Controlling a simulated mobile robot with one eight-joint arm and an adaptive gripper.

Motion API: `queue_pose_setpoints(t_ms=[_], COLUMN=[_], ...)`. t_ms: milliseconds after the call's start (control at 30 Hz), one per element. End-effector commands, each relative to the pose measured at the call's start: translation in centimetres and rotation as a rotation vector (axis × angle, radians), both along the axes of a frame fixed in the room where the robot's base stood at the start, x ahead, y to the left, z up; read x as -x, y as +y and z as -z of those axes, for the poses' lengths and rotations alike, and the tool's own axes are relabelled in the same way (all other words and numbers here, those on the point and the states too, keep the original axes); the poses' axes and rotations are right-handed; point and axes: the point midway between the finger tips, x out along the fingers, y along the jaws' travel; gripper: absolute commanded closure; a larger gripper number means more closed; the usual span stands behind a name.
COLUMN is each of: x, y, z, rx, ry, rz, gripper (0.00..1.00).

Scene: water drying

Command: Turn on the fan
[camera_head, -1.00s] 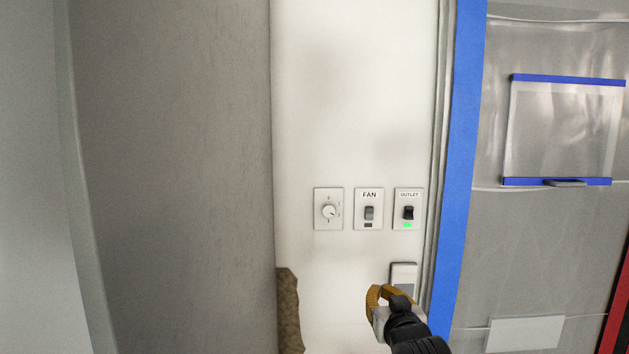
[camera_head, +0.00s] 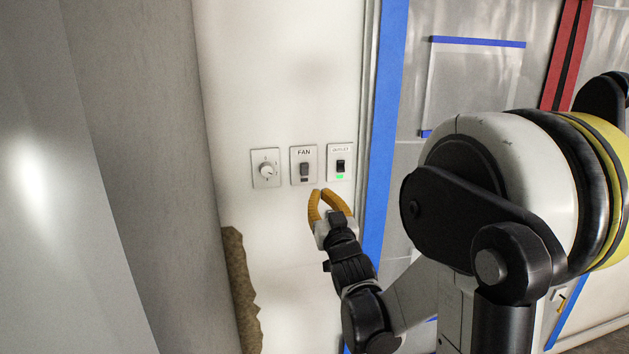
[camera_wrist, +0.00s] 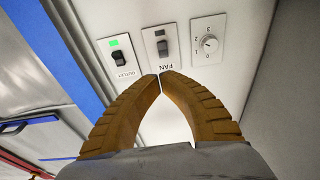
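The FAN switch (camera_head: 304,170) is a grey rocker on a white plate on the wall, with a dark, unlit indicator below it. In the wrist view the FAN switch (camera_wrist: 163,47) appears upside down, just beyond my fingertips. My gripper (camera_head: 321,192) has orange fingers and sits just below and to the right of the FAN plate in the head view. In the wrist view my gripper (camera_wrist: 160,76) has its fingertips together with nothing between them. Whether the tips touch the wall cannot be told.
The OUTLET switch (camera_head: 340,166), black with a lit green indicator, is right of the FAN plate. A round dial (camera_head: 265,170) is on its left. Blue tape (camera_head: 386,120) runs down the wall edge, beside plastic sheeting (camera_head: 410,170). A torn brown patch (camera_head: 238,285) lies lower left.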

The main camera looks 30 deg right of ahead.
Motion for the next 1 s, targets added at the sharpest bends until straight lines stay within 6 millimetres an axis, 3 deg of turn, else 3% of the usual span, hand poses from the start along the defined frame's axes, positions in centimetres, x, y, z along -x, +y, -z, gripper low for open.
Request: queue_pose_setpoints(t_ms=[600, 800, 1000], x=[-11.0, -12.4, -12.6], y=[-3.1, -3.5, -3.6], z=[-2.2, -2.4, -2.3], rx=[0.0, 0.0, 0.0], ry=[0.001, 0.001, 0.001], rz=[0.0, 0.0, 0.0], gripper=[1.0, 1.0, 1.0])
